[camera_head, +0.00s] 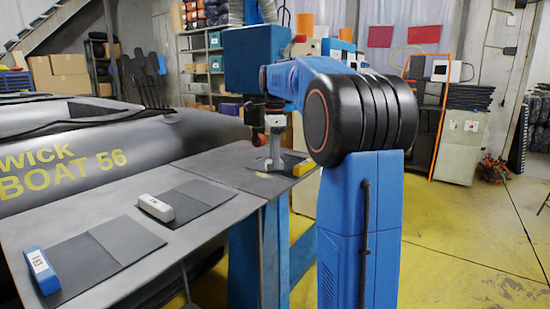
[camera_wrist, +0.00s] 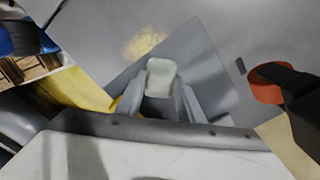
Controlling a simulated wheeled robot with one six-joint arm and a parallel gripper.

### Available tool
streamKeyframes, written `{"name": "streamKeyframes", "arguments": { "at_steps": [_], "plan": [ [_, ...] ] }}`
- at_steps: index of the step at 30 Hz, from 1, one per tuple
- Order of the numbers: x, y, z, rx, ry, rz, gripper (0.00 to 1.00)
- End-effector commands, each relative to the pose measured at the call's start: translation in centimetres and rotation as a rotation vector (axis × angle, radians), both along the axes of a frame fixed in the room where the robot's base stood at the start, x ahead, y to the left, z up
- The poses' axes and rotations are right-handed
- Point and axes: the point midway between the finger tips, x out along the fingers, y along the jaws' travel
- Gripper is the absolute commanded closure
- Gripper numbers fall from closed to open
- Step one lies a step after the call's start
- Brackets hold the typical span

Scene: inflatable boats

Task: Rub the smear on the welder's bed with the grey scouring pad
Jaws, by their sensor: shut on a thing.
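In the wrist view my gripper (camera_wrist: 161,88) is shut on a small pale grey block, which I take for the scouring pad (camera_wrist: 160,77). The pad sits between the two fingers, over a dark grey sheet. A mottled pale-yellow smear (camera_wrist: 144,41) lies on the grey bed (camera_wrist: 215,22), just beyond the pad and slightly left. I cannot tell whether the pad touches the surface.
An orange-red roller (camera_wrist: 267,84) on a dark arm stands right of my gripper. On the grey table (camera_head: 110,195) lie a white labelled block (camera_head: 156,208) and a blue-and-white one (camera_head: 41,270), each beside a dark sheet. A grey inflatable boat (camera_head: 100,145) is behind.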

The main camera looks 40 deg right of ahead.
Motion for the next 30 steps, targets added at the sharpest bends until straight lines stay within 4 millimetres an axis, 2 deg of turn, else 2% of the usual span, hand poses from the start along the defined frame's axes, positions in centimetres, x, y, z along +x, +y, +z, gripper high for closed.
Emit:
{"name": "streamKeyframes", "arguments": {
  "at_steps": [9,20,30],
  "plan": [
    [-0.8,2.3,0.1,0.0,-0.001,0.001,0.87],
    [-1.3,3.5,0.1,0.0,0.0,0.0,0.87],
    [-2.1,5.7,-0.1,0.0,0.0,0.001,0.87]
  ]
}}
